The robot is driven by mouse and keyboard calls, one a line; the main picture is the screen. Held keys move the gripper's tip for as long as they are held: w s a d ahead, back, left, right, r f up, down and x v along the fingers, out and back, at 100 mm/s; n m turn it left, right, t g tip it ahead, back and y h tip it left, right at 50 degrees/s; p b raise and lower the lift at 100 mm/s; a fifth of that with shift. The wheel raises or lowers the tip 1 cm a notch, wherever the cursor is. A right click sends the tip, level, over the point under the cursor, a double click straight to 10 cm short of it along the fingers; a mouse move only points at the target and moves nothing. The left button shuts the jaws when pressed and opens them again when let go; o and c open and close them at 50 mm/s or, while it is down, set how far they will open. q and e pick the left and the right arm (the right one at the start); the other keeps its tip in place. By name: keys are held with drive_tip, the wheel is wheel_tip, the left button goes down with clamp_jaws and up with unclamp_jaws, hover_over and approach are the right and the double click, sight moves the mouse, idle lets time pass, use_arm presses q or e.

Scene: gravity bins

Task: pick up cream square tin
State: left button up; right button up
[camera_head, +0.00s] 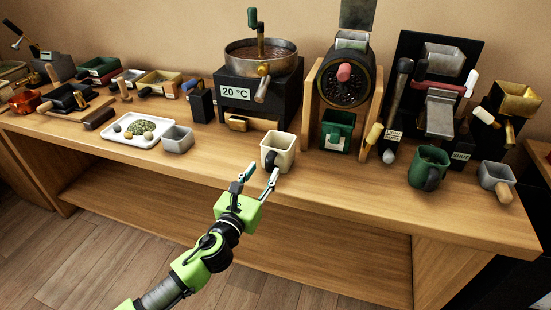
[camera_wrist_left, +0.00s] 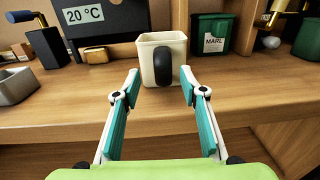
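The cream square tin (camera_head: 283,149) stands upright near the front edge of the wooden bench, and its black handle faces my left gripper. In the left wrist view the tin (camera_wrist_left: 150,55) is straight ahead, with the dark handle in front of it. My left gripper (camera_head: 257,177) is open and empty just in front of the bench edge. Its two fingers (camera_wrist_left: 160,86) point at the tin from either side of the handle, and I see no contact. My right gripper is not in view.
A black machine marked 20 °C (camera_head: 235,93) stands behind the tin. A green bin (camera_head: 337,131) sits to its right, and a grey square tin (camera_head: 178,139) to its left. A green mug (camera_head: 428,167) is farther right. The bench front (camera_head: 230,171) is clear around the tin.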

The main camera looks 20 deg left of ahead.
sight(268, 166)
use_arm(q)
drive_tip(key=w, duration=0.3)
drive_tip(key=w+b, duration=0.1)
drive_tip(key=shift+w+d, duration=0.3)
drive_tip(key=shift+d, duration=0.1)
clamp_jaws()
drive_tip(key=shift+r, duration=0.1)
